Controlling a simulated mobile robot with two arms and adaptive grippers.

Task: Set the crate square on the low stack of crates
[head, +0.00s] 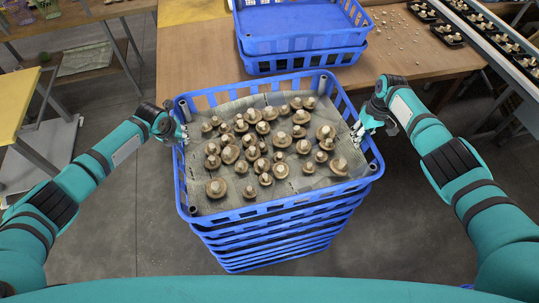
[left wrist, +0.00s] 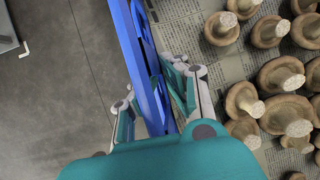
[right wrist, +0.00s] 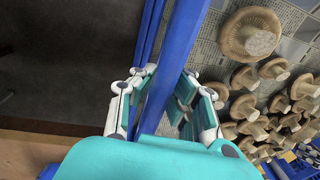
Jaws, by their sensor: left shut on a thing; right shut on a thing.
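A blue slatted crate (head: 372,176) lined with newspaper holds several brown mushrooms (head: 262,150). It is at the top of a stack of blue crates (head: 280,250) standing on the floor; whether it rests fully on the stack I cannot tell. My left gripper (head: 182,134) is shut on the crate's left wall, one finger on each side, as the left wrist view (left wrist: 160,100) shows. My right gripper (head: 361,130) is shut on the right wall, which also shows between its fingers in the right wrist view (right wrist: 160,95). The crate's underside is hidden.
Behind stands a wooden table (head: 190,62) with empty blue crates (head: 300,46) near its front edge. A conveyor with black mushroom trays (head: 447,34) is at the back right. A yellow-topped table (head: 14,100) is at the left. Grey floor (head: 110,220) is clear around the stack.

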